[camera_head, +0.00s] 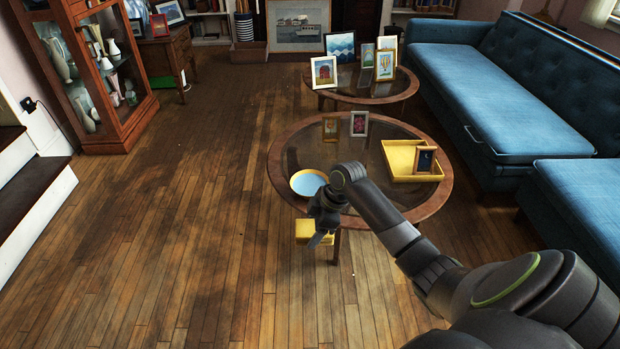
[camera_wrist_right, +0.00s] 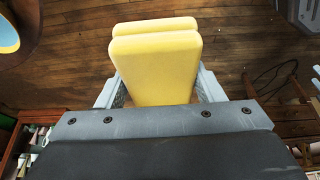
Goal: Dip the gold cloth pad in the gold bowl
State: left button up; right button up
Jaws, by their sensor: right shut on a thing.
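The gold cloth pad (camera_head: 308,226) is a thick yellow block. My right gripper (camera_head: 318,238) is shut on it, with the pad between its fingers in the right wrist view (camera_wrist_right: 155,70). The gold bowl (camera_head: 308,183) stands on the near left part of the round glass table, with a gold rim and a light blue inside. Part of it also shows at the top left of the right wrist view (camera_wrist_right: 8,35). The pad is apart from the bowl, just off the table's near edge, with floor behind it in the wrist view. My left gripper is not in view.
The round table (camera_head: 279,165) has a wooden rim and also holds a yellow tray (camera_head: 400,158) with a small frame, plus two more frames. A second table with frames stands behind. A blue sofa (camera_head: 490,110) is at right. The wooden floor at left is clear.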

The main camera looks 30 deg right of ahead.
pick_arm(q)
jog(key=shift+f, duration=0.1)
pick_arm(e)
jog(key=shift+f, duration=0.2)
pick_arm(q)
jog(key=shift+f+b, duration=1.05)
jog(key=shift+b, duration=0.1)
pick_arm(e)
jog(key=shift+f, duration=2.2)
dwell(1.0)
